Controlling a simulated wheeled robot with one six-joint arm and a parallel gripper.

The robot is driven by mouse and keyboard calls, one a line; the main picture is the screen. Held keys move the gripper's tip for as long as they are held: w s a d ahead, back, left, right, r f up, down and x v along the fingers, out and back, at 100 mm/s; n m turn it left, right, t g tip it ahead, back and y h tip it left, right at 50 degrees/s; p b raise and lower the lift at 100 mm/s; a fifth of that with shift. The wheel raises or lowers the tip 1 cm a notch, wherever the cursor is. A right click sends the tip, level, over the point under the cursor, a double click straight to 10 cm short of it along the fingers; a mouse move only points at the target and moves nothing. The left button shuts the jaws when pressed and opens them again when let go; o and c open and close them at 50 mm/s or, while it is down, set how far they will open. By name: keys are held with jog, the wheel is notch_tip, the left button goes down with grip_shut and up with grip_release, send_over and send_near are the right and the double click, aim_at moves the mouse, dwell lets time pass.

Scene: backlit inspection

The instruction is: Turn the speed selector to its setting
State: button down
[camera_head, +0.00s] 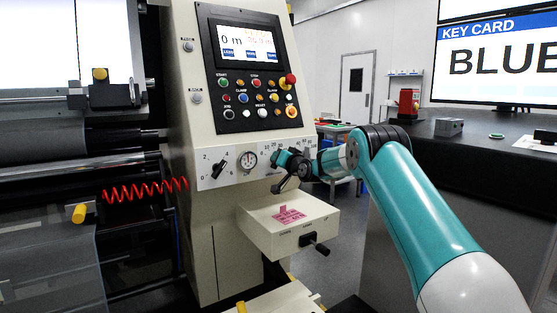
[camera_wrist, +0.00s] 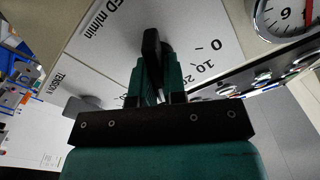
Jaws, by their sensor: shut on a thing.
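The speed selector is a black bar knob (camera_wrist: 152,46) on a pale panel marked "m/min" in the wrist view. Its scale shows 0, 10 and 20 to the right of the knob. My gripper (camera_wrist: 154,78) has its teal fingers closed on the two sides of the knob. In the head view my gripper (camera_head: 284,160) is against the panel just right of the round gauge. It hides most of the selector there, so I cannot read which mark the knob points at.
The round gauge (camera_head: 249,159) with a red needle and another black knob (camera_head: 221,161) sit left of the selector. Buttons and a display (camera_head: 245,46) are above; a box with a handle (camera_head: 288,222) juts out below. A screen (camera_head: 500,55) at right reads "KEY CARD BLUE".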

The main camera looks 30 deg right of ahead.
jog(key=c, duration=1.2)
grip_release()
jog(key=s+b, duration=0.1)
jog(key=s, duration=0.4)
jog(key=s+b, duration=0.1)
jog(key=s, duration=0.5)
jog(key=s+b, duration=0.1)
jog(key=s, duration=0.5)
jog(key=shift+s+d, duration=0.25)
jog(key=shift+d, duration=0.1)
